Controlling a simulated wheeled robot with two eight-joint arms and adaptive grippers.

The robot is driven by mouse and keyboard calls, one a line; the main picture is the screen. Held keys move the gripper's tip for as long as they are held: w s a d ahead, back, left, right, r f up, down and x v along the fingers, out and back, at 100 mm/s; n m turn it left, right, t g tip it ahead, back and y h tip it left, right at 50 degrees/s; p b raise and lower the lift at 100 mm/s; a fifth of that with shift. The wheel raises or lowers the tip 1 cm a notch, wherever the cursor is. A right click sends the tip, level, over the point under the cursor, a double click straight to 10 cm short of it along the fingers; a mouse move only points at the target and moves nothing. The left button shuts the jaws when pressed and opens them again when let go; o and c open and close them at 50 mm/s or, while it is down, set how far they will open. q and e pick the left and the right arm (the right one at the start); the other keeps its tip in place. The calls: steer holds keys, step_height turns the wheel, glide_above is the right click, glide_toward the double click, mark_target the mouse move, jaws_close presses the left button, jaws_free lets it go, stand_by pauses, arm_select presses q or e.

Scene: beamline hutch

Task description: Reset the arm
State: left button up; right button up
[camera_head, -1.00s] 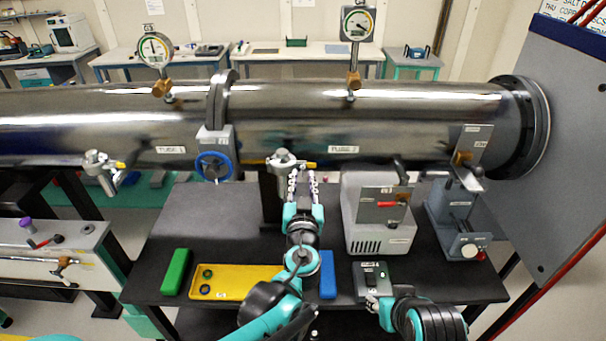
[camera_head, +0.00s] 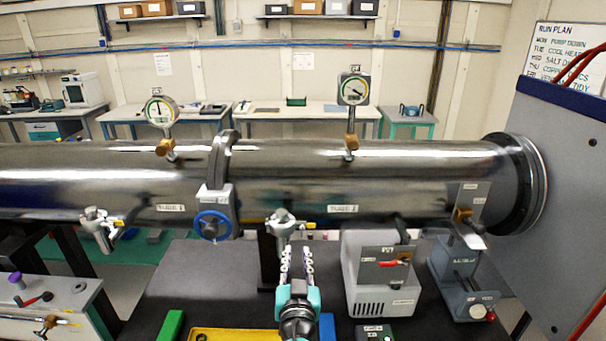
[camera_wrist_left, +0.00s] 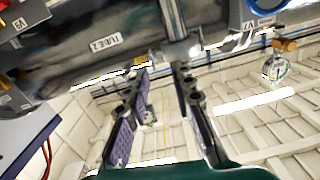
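My left gripper (camera_head: 297,252) points up and away from me. It is just below the small metal valve with a yellow handle (camera_head: 283,222) under the tube, with a visible gap in the picture. Its two fingers are apart with nothing held between them. In the left wrist view the left gripper (camera_wrist_left: 160,72) also shows spread fingers, with the tube labelled TUBE 2 (camera_wrist_left: 85,55) beyond the tips. My right arm and gripper are out of view.
A long steel tube (camera_head: 400,165) crosses the scene above a black table (camera_head: 215,285). On the table are a grey box with a red lever (camera_head: 380,292), a green block (camera_head: 170,325) and a yellow tray (camera_head: 235,335). A blue handwheel (camera_head: 211,225) hangs to the left.

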arm_select(q)
steer(key=s+a+f+n+g+y+b, duration=0.1)
steer(key=s+a+f+g+y+b, duration=0.2)
steer(key=a+f, duration=0.45)
steer(key=s+a+f+n+g+b, duration=0.1)
steer(key=s+a+f+g, duration=0.3)
steer(key=a, duration=0.6)
steer(key=s+d+f+m+g+h+b, duration=0.1)
steer(key=s+f+g+h+b, duration=0.2)
steer(key=s+f, duration=0.6)
steer(key=s, duration=0.3)
steer(key=shift+s+f+g+h, duration=0.15)
steer(key=shift+s+g+h, duration=0.1)
steer(key=shift+g+h, duration=0.05)
